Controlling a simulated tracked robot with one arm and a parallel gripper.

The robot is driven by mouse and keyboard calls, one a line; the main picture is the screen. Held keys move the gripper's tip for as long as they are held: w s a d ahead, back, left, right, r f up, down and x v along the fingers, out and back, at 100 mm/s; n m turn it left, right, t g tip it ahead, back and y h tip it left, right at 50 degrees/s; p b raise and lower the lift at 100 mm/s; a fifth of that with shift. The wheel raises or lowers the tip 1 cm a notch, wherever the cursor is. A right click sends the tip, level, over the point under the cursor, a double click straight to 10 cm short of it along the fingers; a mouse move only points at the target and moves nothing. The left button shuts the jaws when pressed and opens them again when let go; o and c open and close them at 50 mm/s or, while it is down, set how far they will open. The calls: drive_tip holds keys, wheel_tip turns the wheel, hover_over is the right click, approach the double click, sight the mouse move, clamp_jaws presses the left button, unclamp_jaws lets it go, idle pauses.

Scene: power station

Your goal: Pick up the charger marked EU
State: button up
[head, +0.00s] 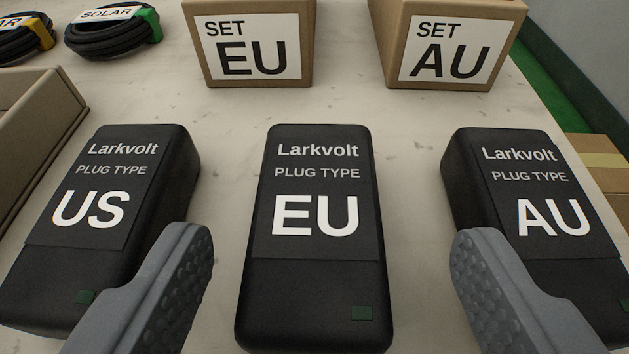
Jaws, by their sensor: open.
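The black charger marked EU (315,284) lies on the pale table in the middle of the head view, its "Larkvolt PLUG TYPE EU" label facing up. My gripper (332,250) is open, with one grey finger to the left of the EU charger and one to the right. There is a gap between each finger and the charger in the picture. A charger marked US (115,170) lies to the left and a charger marked AU (530,205) to the right. The left finger covers part of the US charger, and the right finger covers part of the AU charger.
Behind the chargers stand a cardboard box marked SET EU (250,82) and one marked SET AU (440,84). Coiled black cables (105,42) tagged SOLAR lie at the back left. An open tan bin (50,125) is at the left. The table's edge runs along the right.

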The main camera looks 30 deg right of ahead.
sight(316, 205)
drive_tip(key=x, duration=0.2)
drive_tip(key=b+x, duration=0.1)
drive_tip(key=x, duration=0.1)
drive_tip(key=shift+w+a+f, duration=0.1)
drive_tip(key=shift+w+f, duration=0.15)
drive_tip(key=shift+w, duration=0.05)
drive_tip(key=c, duration=1.2)
drive_tip(key=shift+r, duration=0.1)
drive_tip(key=shift+r, duration=0.1)
drive_tip(key=shift+r+p, duration=0.6)
drive_tip(key=shift+r, duration=0.95)
drive_tip(key=shift+s+r, duration=0.1)
drive_tip(key=shift+r, duration=0.2)
drive_tip(key=s+a+b, duration=0.2)
drive_tip(key=s, duration=0.5)
drive_tip(key=s+a+b, duration=0.2)
drive_tip(key=s+b, duration=0.1)
drive_tip(key=s, duration=0.5)
drive_tip(key=shift+a+r, duration=0.3)
drive_tip(key=shift+r, duration=0.15)
